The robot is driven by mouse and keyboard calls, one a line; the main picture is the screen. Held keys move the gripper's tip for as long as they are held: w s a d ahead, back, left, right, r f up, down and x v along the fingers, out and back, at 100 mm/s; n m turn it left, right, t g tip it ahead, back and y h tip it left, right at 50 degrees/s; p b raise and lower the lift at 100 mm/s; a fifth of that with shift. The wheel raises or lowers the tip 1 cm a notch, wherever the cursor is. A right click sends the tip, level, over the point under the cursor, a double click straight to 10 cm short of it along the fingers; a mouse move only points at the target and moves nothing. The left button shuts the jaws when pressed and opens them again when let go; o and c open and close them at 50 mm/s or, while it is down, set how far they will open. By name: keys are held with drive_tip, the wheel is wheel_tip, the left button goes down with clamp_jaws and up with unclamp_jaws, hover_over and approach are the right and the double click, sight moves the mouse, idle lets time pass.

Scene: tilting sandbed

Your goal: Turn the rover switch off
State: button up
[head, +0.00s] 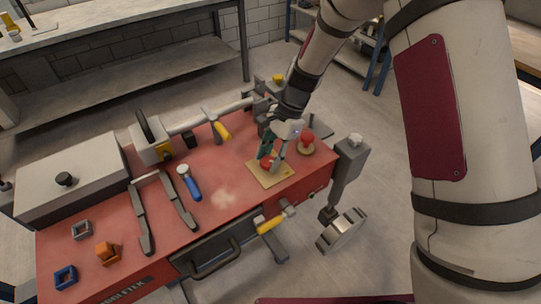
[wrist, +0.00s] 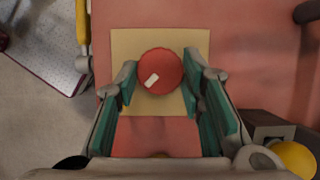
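A round red knob with a white mark, seemingly the rover switch (wrist: 160,71), sits on a tan square plate (wrist: 128,45). The mark lies on the knob's lower left part. In the head view the plate (head: 285,178) lies near the right end of the red rover top, and the knob is mostly hidden by my fingers. My gripper (wrist: 160,88) is open, with green-padded fingers left and right of the knob and gaps on both sides. In the head view my gripper (head: 271,160) points down over the plate. I cannot tell the exact fingertip height.
A red mushroom-shaped button (head: 307,139) stands just right of the plate. A yellow-headed tool (head: 221,127) and a blue-handled tool (head: 190,183) lie left. A grey box (head: 90,180) and small blocks are farther left. A metal wheel (head: 343,230) hangs at the right.

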drive_tip(key=shift+w+n, duration=0.1)
drive_tip(key=shift+n, duration=0.2)
drive_tip(key=n+g+h+b, duration=0.1)
drive_tip(key=n+b, duration=0.1)
drive_tip(key=n, duration=0.1)
drive_tip(key=shift+w+a+f, duration=0.1)
drive_tip(key=shift+w+a, duration=0.05)
drive_tip(key=n+h+b, duration=0.1)
drive_tip(key=n, duration=0.2)
drive_tip(key=n+g+h+b, duration=0.1)
drive_tip(key=n, duration=0.2)
drive_tip(key=shift+a, duration=0.15)
drive_tip(key=n, duration=0.2)
drive_tip(key=n+h+b, duration=0.1)
drive_tip(key=n, duration=0.1)
drive_tip(key=shift+a+h, duration=0.2)
drive_tip(key=shift+h, duration=0.1)
drive_tip(key=shift+a+n+t+h+b, duration=0.1)
drive_tip(key=shift+n+t+h+b, duration=0.2)
drive_tip(key=shift+n, duration=0.75)
drive_tip(key=shift+n+t+h+b, duration=0.15)
drive_tip(key=shift+n+h, duration=0.25)
drive_tip(key=shift+n, duration=0.65)
drive_tip(key=o, duration=1.1)
drive_tip(key=shift+o, duration=0.2)
